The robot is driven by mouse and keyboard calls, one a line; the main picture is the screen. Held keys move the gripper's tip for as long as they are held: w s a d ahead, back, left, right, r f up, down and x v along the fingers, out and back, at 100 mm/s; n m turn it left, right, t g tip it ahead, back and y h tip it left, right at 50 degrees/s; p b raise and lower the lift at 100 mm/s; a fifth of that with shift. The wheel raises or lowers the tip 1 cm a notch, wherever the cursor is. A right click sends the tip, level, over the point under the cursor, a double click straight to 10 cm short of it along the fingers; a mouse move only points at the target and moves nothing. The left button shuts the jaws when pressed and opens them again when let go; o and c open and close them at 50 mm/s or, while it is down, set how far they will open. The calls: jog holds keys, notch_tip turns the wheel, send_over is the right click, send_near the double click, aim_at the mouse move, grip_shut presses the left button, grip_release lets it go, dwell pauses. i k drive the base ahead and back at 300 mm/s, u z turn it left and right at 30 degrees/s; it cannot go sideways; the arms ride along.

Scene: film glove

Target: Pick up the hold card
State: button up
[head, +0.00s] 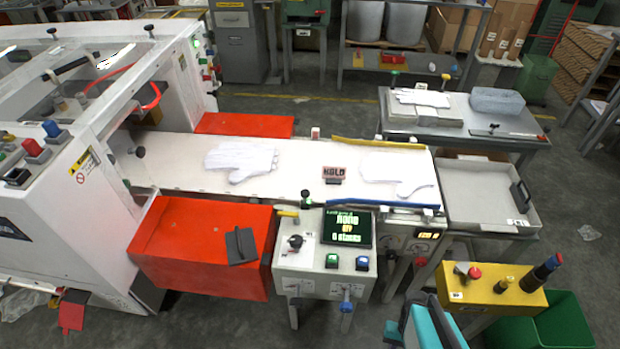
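The hold card (333,174) is a small dark sign with reddish "HOLD" lettering. It stands upright on the white belt (309,154), near the middle of the head view. One white glove (241,160) lies flat on the belt to its left. Another white glove (398,172) lies to its right, apart from the card.
A control box (325,258) with a green-lit screen stands in front of the card. A red-orange cover (203,247) is at front left. A yellow button box (495,287) is at front right. A grey table (465,133) with stacked gloves stands behind right.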

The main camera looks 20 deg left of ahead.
aim_at(332, 174)
jog(key=u, duration=0.15)
jog(key=k, duration=0.2)
jog(key=u, duration=2.4)
jog(key=k, duration=0.65)
jog(key=z, duration=0.25)
jog(key=i, duration=1.5)
jog(key=u, duration=0.05)
